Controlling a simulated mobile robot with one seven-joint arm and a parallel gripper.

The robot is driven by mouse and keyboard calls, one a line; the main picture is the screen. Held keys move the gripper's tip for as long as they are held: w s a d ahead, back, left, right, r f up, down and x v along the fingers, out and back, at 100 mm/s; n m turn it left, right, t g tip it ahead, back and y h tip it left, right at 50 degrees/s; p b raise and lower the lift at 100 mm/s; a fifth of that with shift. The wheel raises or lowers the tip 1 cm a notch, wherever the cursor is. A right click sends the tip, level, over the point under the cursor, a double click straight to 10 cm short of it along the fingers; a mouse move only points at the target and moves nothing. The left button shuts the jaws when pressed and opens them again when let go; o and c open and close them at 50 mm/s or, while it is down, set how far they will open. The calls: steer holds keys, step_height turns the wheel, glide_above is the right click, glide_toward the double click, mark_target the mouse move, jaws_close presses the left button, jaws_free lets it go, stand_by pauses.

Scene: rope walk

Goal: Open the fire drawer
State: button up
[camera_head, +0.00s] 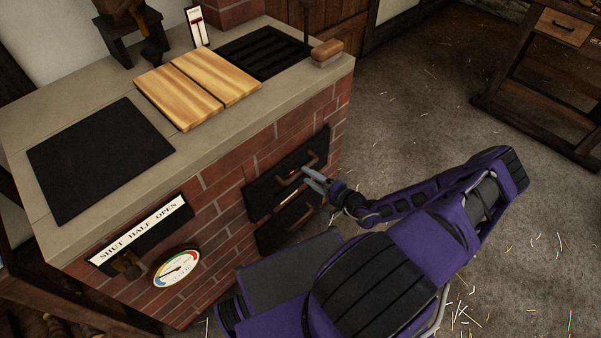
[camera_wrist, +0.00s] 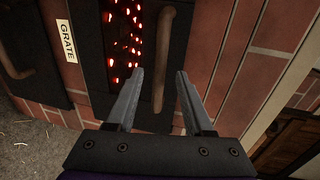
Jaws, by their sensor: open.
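The fire drawer (camera_head: 262,192) is the upper dark metal front in the brick side of the stove, with a faint red glow. It looks shut. In the wrist view its front (camera_wrist: 92,45) has holes with red embers showing and a brown bar handle (camera_wrist: 168,30). My gripper (camera_head: 314,178) is at the front of this drawer, by the handle. In the wrist view my open gripper (camera_wrist: 160,74) has one finger on each side of the handle. I cannot tell whether either finger touches it.
A lower drawer (camera_head: 272,236) with its own handle sits below; a GRATE label (camera_wrist: 67,41) shows between the fronts. The stove top holds wooden boards (camera_head: 190,85) and a brush (camera_head: 327,52). A damper plate (camera_head: 138,235) and gauge (camera_head: 177,268) are left. The straw-strewn floor (camera_head: 420,120) is open at right.

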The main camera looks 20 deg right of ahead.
mark_target(301, 172)
steer(key=shift+x, duration=2.25)
steer(key=shift+c, duration=0.2)
jaws_close()
